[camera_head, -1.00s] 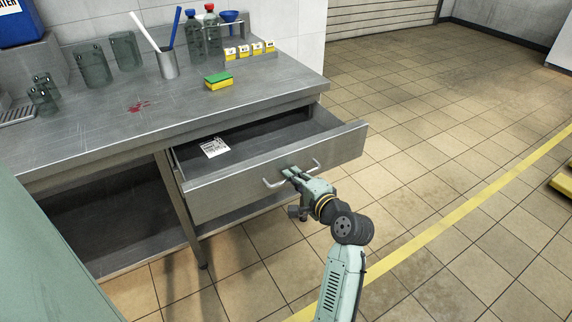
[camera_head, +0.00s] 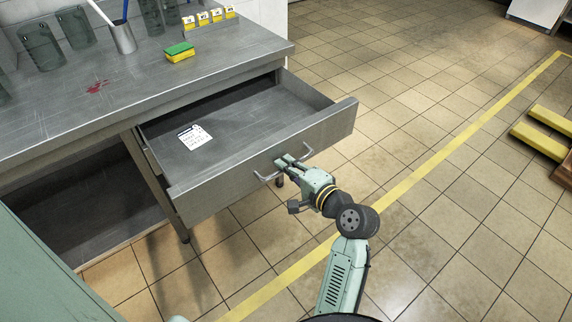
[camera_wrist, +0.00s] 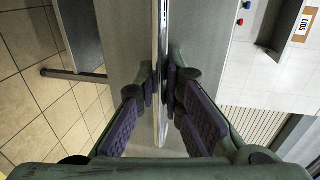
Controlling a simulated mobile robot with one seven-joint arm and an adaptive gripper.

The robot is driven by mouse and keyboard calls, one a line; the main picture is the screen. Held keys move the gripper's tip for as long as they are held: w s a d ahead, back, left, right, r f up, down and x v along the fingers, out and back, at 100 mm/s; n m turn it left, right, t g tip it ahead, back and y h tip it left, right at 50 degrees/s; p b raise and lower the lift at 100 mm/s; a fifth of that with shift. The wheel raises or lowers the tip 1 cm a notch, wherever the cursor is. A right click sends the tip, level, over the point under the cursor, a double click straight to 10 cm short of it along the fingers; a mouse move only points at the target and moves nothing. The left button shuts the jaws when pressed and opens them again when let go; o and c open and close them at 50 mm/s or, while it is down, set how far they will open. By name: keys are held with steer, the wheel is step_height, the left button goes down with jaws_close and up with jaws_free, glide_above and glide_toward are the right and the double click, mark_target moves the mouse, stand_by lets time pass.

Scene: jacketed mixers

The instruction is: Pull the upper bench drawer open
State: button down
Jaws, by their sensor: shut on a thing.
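The upper bench drawer (camera_head: 265,155) is pulled well out of the steel bench, and its grey inside shows. A white printed label or card (camera_head: 195,137) lies in it. The drawer's bar handle (camera_head: 266,179) is on the front panel. My gripper (camera_head: 284,160) is at the middle of that handle, shut on it. In the wrist view my gripper's dark padded fingers (camera_wrist: 160,85) are on both sides of the handle bar (camera_wrist: 163,40), in front of the drawer's front panel. The middle of the handle is hidden by the fingers.
On the bench top (camera_head: 140,85) are a green and yellow sponge (camera_head: 180,52), a metal cup (camera_head: 123,38) with sticks, jars and a rack of small yellow-labelled boxes (camera_head: 210,17). An open shelf (camera_head: 90,215) is below left.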

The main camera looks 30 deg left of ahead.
steer(key=c, duration=2)
jaws_free()
steer(key=shift+o, duration=0.2)
steer(key=v, duration=1.2)
